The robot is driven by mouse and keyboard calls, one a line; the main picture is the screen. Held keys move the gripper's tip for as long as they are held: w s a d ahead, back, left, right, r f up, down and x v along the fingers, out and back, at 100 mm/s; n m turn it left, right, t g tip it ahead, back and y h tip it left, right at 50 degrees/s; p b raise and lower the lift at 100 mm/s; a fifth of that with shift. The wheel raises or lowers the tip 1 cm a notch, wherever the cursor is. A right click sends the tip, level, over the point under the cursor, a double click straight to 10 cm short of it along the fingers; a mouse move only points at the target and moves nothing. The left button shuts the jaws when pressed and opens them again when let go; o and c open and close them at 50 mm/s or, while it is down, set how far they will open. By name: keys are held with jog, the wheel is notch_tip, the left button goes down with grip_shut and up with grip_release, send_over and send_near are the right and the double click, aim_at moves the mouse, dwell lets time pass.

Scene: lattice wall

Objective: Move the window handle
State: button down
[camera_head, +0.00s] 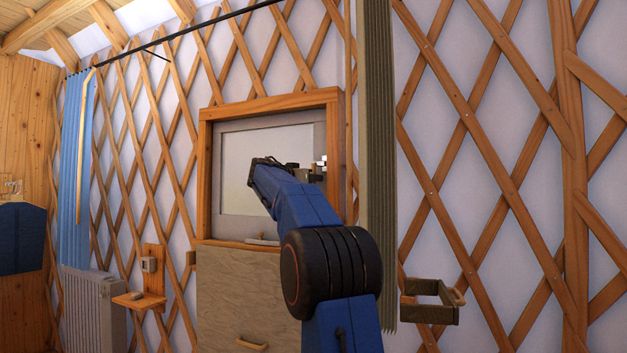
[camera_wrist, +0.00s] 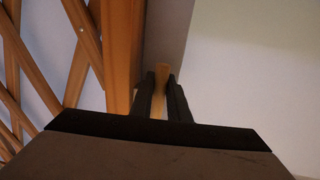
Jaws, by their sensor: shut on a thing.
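The window (camera_head: 235,170) is a pale pane in a grey sash within a wooden frame (camera_head: 205,185) on the lattice wall.
A greenish curtain (camera_head: 376,150) hangs just right of the window. A cabinet front (camera_head: 235,295) with a wooden pull is below it. An open wooden holder (camera_head: 428,312) sticks out at lower right. A small shelf (camera_head: 140,300), radiator (camera_head: 95,300) and blue curtain (camera_head: 72,170) are at left.

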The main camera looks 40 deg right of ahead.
jog(key=shift+w, duration=0.1)
jog(key=shift+w+a+r+m+t+y, duration=0.4)
jog(key=shift+w+r+m, duration=0.4)
jog(key=shift+m, duration=1.65)
jog(key=shift+w+a+r+m+t+y, duration=0.3)
jog(key=shift+w+r+m+y, duration=0.35)
jog(key=shift+m, duration=1.85)
jog(key=shift+w+a+r+m+t+y, duration=0.35)
jog(key=shift+w+r+m, duration=0.55)
jog(key=shift+m, duration=1.55)
jog(key=shift+d, duration=0.1)
jog(key=shift+s, duration=0.1)
jog(key=c, duration=1.7)
grip_release()
jog(key=shift+t, duration=0.25)
